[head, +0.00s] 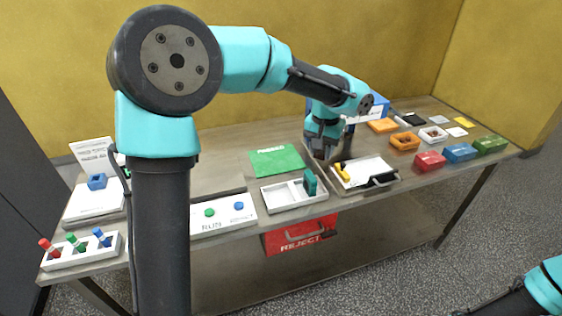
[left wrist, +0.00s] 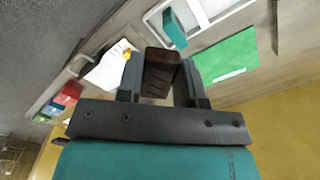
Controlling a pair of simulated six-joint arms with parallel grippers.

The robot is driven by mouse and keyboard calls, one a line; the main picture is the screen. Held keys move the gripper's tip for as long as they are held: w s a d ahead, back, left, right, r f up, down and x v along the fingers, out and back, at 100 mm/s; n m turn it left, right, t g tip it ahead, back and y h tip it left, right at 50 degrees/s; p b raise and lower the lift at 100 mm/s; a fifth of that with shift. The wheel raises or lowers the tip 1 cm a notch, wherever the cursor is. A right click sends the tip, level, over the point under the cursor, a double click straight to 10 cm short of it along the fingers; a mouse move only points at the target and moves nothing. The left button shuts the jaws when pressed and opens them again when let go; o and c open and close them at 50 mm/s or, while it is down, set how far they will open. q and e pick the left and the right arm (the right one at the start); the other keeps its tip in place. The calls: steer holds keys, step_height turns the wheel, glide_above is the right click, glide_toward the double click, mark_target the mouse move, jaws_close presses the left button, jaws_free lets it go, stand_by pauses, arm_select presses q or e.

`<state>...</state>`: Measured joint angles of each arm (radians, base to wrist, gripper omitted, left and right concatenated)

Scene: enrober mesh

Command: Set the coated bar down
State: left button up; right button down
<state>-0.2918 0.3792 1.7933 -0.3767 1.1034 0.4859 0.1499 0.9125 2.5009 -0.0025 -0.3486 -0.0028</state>
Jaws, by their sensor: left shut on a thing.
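My left gripper (head: 321,140) is shut on the coated bar, a dark brown block (left wrist: 160,72) held between its fingers in the left wrist view. In the head view the bar (head: 321,154) shows only as a small dark shape under the fingers. It is above the table, between the green card (head: 276,161) and a tray with a white sheet (head: 368,170). I cannot tell whether the bar touches anything below. Only part of my right arm shows at the lower right; its gripper is out of frame.
A yellow piece (head: 342,172) and a black-handled tool (head: 382,180) lie at the white-sheet tray. A white divided tray (head: 283,194) with a teal block (head: 309,182) stands left of it. A red reject bin (head: 300,236) hangs below. Coloured boxes (head: 460,152) stand right.

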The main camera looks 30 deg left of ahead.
arm_select(q)
steer(key=a+f+n, duration=0.3)
steer(key=a+f, duration=0.1)
steer(key=f, duration=0.1)
steer(key=a+f+n, duration=0.3)
steer(key=a+f, duration=0.2)
steer(key=a+f+n, duration=0.3)
steer(key=a+f, duration=0.1)
steer(key=f, duration=0.1)
steer(key=shift+s+a+n, duration=0.15)
steer(key=shift+s+n, duration=0.15)
glide_above(277, 162)
steer(key=shift+s+d+f, duration=0.15)
steer(key=shift+d+f, duration=0.05)
steer(key=shift+f, duration=0.2)
steer(key=shift+s+d+f, duration=0.15)
steer(key=shift+f, duration=0.2)
steer(key=shift+w+a, duration=0.2)
steer(key=shift+w, duration=0.05)
steer(key=shift+f, duration=1.8)
steer(key=shift+f, duration=0.1)
